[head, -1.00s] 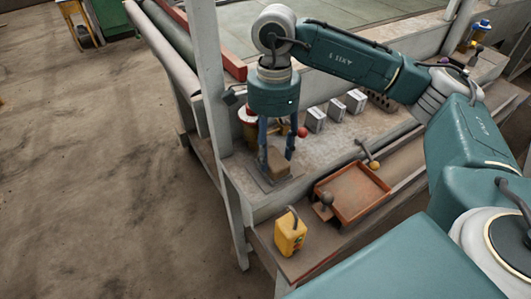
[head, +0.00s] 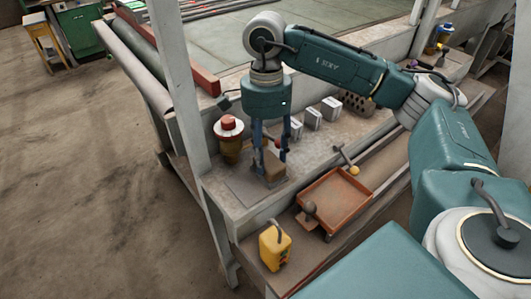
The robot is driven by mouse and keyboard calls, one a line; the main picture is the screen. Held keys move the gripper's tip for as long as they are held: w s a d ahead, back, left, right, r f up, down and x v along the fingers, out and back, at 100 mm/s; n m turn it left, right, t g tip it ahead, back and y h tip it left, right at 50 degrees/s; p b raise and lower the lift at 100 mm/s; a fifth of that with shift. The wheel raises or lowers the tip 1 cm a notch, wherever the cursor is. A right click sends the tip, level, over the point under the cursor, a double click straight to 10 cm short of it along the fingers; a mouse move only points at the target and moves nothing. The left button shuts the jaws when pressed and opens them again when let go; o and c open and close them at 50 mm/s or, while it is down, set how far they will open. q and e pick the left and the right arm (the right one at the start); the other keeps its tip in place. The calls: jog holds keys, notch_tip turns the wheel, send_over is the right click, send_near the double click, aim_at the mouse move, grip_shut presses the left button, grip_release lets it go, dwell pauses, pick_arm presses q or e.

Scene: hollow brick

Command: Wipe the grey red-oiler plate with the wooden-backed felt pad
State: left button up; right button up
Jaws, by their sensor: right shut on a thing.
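The grey plate (head: 243,189) lies flat on the bench ledge, in front of the red-topped oiler (head: 229,139). My right gripper (head: 270,158) points straight down and is shut on the wooden-backed felt pad (head: 275,171). The pad is over the right part of the plate and appears to rest on it; its felt underside is hidden. The plate's left part is bare. My left gripper is not in view.
White-grey boxes (head: 312,118) stand right of my gripper. A rust-red tray (head: 335,198), a dark ball-topped knob (head: 310,208) and a yellow can (head: 274,247) are nearer the front. A pale post (head: 183,100) rises just left of the ledge.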

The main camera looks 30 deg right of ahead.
jog(key=shift+r+p, duration=1.8)
jog(key=shift+r, duration=1.15)
notch_tip(320, 180, up, 3)
jog(key=shift+r+p, duration=0.1)
jog(key=shift+p, duration=0.8)
